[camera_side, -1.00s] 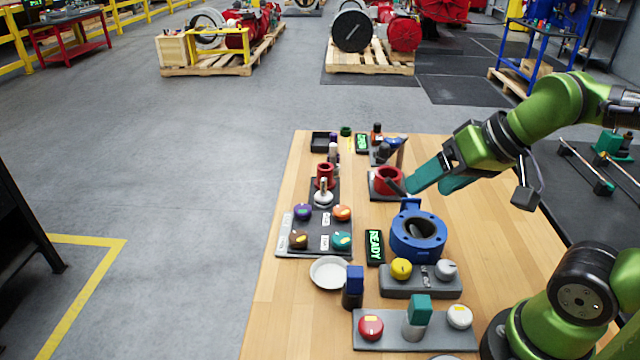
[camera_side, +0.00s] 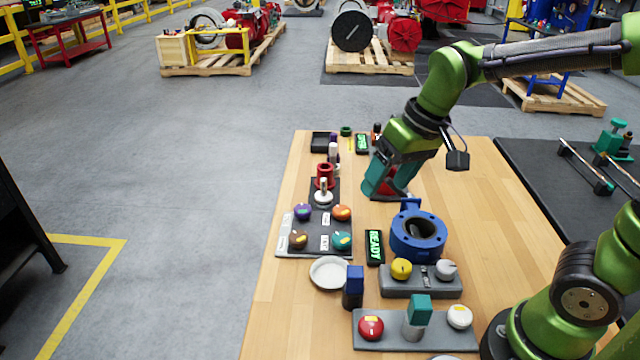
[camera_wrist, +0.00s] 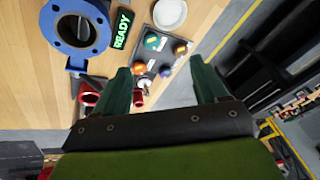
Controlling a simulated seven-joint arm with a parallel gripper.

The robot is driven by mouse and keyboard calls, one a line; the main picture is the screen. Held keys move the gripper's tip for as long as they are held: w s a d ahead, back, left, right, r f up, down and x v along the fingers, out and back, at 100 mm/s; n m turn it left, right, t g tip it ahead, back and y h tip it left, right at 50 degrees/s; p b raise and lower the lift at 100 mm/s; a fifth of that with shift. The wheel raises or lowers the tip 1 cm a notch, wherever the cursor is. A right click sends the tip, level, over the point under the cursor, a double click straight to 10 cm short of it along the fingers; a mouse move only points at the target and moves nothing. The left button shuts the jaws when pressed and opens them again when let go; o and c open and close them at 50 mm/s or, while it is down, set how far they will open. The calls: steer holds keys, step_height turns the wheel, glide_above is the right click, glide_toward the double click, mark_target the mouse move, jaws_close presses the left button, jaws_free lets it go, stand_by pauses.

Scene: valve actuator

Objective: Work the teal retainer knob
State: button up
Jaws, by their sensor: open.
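The teal knob (camera_side: 341,240) sits at the front right corner of a dark panel (camera_side: 318,250) that carries several round knobs. In the wrist view the teal knob (camera_wrist: 152,41) lies beyond my fingertips, toward the top of the picture. My gripper (camera_side: 383,192) is over the table, behind and to the right of the panel, with its teal fingers pointing down. In the wrist view my gripper (camera_wrist: 160,68) has its fingers wide apart, with nothing held between them. The knob is clear of both fingers.
A blue flanged valve body (camera_side: 418,245), a READY display (camera_side: 375,247) and a white dish (camera_side: 329,272) stand nearby. A red part (camera_side: 325,172) stands behind the panel.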

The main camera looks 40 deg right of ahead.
mark_target(342, 238)
steer(key=w+f+n+g+h, duration=0.25)
steer(key=w+n, duration=0.25)
steer(key=w, duration=0.5)
steer(key=shift+g+y, duration=0.25)
steer(key=shift+g, duration=0.2)
steer(key=f, duration=1.6)
steer(key=shift+s+a+f, duration=0.2)
steer(key=shift+f, duration=0.1)
steer(key=shift+c, duration=0.4)
steer(key=c, duration=1)
